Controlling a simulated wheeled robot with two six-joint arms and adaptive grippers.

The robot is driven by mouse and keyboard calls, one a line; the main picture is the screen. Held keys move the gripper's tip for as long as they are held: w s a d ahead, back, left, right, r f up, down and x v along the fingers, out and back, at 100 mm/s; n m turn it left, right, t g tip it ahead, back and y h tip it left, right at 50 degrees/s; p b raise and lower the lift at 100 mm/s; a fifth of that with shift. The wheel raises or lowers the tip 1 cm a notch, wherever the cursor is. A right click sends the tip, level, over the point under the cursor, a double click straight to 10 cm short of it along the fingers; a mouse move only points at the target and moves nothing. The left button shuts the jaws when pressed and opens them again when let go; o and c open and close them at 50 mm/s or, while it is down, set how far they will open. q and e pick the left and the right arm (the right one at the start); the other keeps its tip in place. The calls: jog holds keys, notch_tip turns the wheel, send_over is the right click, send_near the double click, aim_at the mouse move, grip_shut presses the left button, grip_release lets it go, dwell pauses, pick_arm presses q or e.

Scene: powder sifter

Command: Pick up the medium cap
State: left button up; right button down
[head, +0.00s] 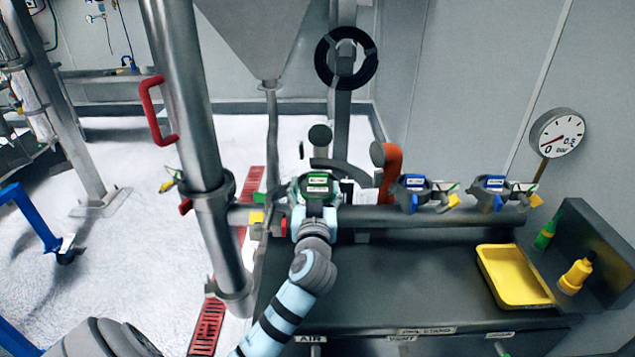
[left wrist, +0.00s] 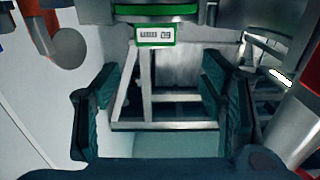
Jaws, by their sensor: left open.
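A round fitting with a green label (head: 317,183) sits at the top of my left arm in the head view. In the left wrist view a green-edged part with a white tag (left wrist: 155,37) shows at the top, beyond my fingers. Two similar fittings with blue labels, one nearer (head: 413,181) and one farther right (head: 491,183), stand along the pipe. I cannot tell which part is the medium cap. My left gripper (left wrist: 160,105) is open, with nothing visible between its fingers; it is close to the green-labelled fitting. My right gripper is not in view.
A dark bench (head: 410,265) carries a yellow tray (head: 487,275). A yellow bottle (head: 577,274) and a green bottle (head: 546,234) stand at its right. A steel column (head: 185,90) rises at left, and a steel hopper (head: 257,35) hangs above. An orange-red part (head: 390,165) stands beside the green-labelled fitting.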

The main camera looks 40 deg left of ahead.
aim_at(318, 176)
pick_arm(q)
jog(key=x, duration=0.4)
jog(key=f+x, duration=0.1)
jog(key=x, duration=0.1)
jog(key=shift+w+d, duration=0.15)
jog(key=shift+w, duration=0.15)
jog(key=shift+s, duration=0.1)
jog(key=shift+c, duration=0.6)
jog(key=c, duration=1.3)
